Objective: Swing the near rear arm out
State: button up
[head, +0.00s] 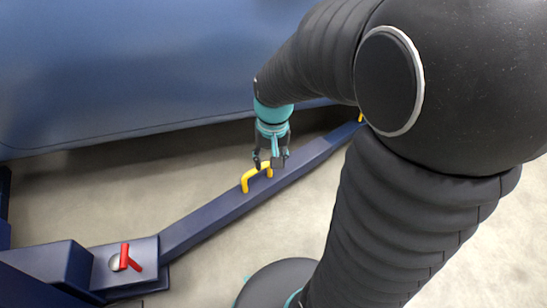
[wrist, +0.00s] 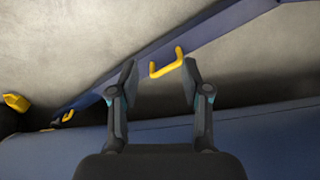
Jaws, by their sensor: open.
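The near rear arm (head: 215,218) is a long dark blue beam low over the floor, running from a blue base at lower left up to the right under the blue body. A yellow handle (head: 247,180) stands up from its middle. My gripper (head: 270,163) is at the handle in the head view and hides part of it. In the wrist view, my open gripper (wrist: 160,80) has the yellow handle (wrist: 166,65) showing between and beyond its fingertips. No contact is clear. The beam (wrist: 215,28) also crosses the wrist view.
A red lever (head: 128,258) sits on the blue plate (head: 100,270) at the beam's lower-left end. A large blue body (head: 130,70) overhangs the beam from behind. Another yellow part (wrist: 16,102) shows at the wrist view's left. Bare concrete floor (head: 240,240) lies in front of the beam.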

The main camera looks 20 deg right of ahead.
jog(key=shift+n+t, duration=0.4)
jog(key=shift+n, duration=0.2)
jog(key=shift+s+a+r, duration=0.15)
jog(key=shift+s+r, duration=0.75)
jog(key=shift+r, duration=0.1)
jog(key=shift+s+a+r, duration=0.1)
jog(key=shift+s+r, duration=0.8)
jog(key=shift+r, duration=0.05)
